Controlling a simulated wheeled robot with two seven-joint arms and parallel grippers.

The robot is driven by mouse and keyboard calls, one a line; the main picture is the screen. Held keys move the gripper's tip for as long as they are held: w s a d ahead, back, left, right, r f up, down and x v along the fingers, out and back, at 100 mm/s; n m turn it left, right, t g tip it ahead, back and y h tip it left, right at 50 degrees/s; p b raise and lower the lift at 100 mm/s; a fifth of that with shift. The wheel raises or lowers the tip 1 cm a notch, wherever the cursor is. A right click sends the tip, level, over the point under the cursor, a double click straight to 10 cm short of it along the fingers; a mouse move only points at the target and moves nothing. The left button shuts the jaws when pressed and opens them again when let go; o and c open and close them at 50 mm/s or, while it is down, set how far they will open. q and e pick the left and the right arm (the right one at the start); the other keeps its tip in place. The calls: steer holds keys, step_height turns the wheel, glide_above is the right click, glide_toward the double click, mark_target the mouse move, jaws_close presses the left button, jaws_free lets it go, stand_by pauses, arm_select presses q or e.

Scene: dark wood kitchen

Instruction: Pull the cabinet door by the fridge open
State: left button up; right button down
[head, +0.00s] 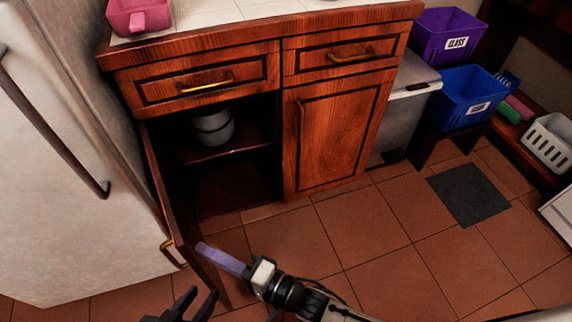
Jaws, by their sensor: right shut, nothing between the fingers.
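The wooden cabinet door by the fridge (157,192) stands swung open to the left, seen nearly edge-on, with its brass handle (171,254) on the outer side facing the fridge (70,150). The cabinet interior (228,185) is exposed, with a shelf and a grey pot (212,127) on it. My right gripper (205,248) is shut and empty. Its purple fingers point left at the inner side of the door near its free edge; I cannot tell whether they touch. My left gripper (193,300) is lower, its dark fingers apart and empty, partly cut off by the bottom edge.
A closed cabinet door (335,140) is on the right, with two closed drawers above. A pink container (138,17) sits on the counter. A white bin, purple bin (440,35) and blue bin (470,98) stand at the right.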

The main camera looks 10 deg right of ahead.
arm_select(q)
steer(key=shift+r, duration=0.15)
arm_select(e)
steer(key=shift+s+a, duration=0.25)
steer(key=shift+a, duration=0.4)
